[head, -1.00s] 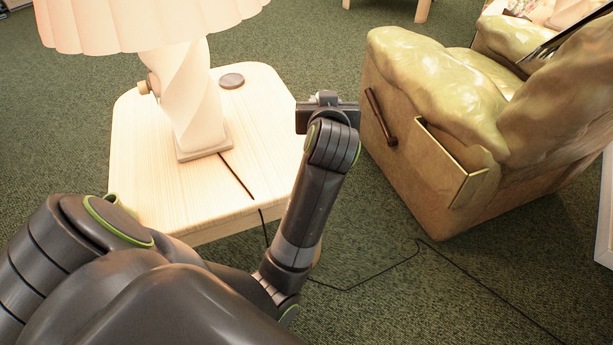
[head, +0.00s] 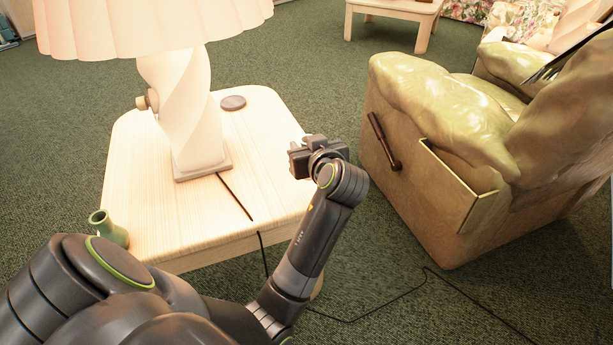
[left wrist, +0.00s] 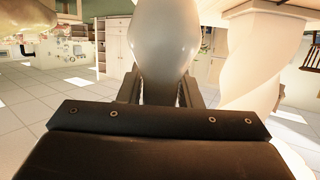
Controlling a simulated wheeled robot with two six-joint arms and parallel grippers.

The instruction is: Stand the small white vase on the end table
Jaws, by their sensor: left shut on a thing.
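The small white vase (left wrist: 168,45) shows large in the left wrist view, held between the two dark fingers of my left gripper (left wrist: 160,92). The left gripper is shut on it. In the head view my left gripper (head: 306,160) is over the right edge of the pale wooden end table (head: 150,205). I cannot make out the vase in the head view. My right gripper is not in view.
A white twisted lamp (head: 190,115) stands mid-table, its dark cord running to the front edge. A dark round disc (head: 233,102) lies behind it, and a small green vase (head: 108,230) stands at the front left corner. An olive recliner (head: 425,150) is to the right.

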